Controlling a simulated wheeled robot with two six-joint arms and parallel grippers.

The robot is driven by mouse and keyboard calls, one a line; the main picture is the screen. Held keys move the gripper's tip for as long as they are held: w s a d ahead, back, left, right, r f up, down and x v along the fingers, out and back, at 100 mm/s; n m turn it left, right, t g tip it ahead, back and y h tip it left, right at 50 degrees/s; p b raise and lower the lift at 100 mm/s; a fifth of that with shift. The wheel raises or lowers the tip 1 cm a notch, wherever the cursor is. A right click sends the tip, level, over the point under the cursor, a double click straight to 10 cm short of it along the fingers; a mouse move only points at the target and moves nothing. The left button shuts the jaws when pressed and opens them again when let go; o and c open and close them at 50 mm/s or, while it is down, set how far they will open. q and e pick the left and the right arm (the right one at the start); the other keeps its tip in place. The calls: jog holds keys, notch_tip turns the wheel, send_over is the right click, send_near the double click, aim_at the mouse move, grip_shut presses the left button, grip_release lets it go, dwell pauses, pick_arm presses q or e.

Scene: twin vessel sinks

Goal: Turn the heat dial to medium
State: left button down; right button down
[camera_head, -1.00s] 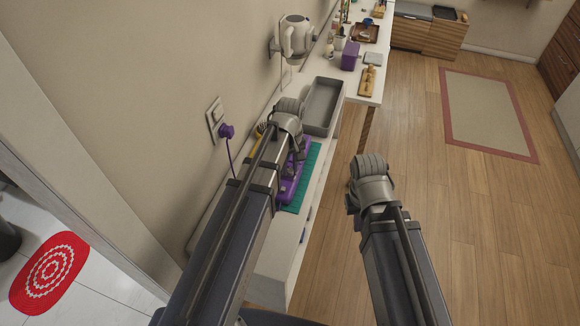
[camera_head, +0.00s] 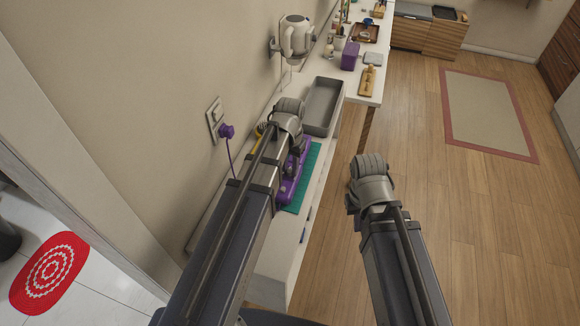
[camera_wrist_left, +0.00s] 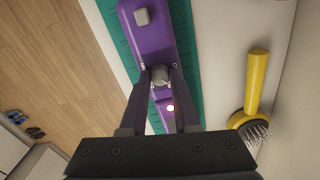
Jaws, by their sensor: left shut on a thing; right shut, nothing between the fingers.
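A purple device (camera_wrist_left: 145,45) lies on a green mat (camera_wrist_left: 185,25) in the left wrist view. It carries a round grey dial (camera_wrist_left: 160,75), a grey square button (camera_wrist_left: 141,16) and a small glowing light (camera_wrist_left: 170,107). My left gripper (camera_wrist_left: 161,81) is shut on the dial, one finger on each side. The dial's markings cannot be read. In the head view the purple device (camera_head: 289,192) is partly hidden by my left gripper (camera_head: 296,160). My right gripper (camera_head: 354,208) is shut and empty over the floor, its fingers mostly hidden by its wrist.
A yellow-handled brush (camera_wrist_left: 256,85) lies beside the mat. A grey tray (camera_head: 323,105) stands beyond the device on the narrow white counter. A purple plug (camera_head: 226,131) with a cord sits in the wall socket at the left. The wooden floor (camera_head: 460,230) at the right is open.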

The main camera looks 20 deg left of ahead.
pick_arm(q)
jog(key=m, duration=0.4)
jog(key=shift+m, duration=0.3)
jog(key=m, duration=0.3)
jog(key=shift+m, duration=0.4)
jog(key=m, duration=0.4)
jog(key=shift+m, duration=2.1)
jog(key=c, duration=0.6)
grip_release()
jog(key=shift+r, duration=0.1)
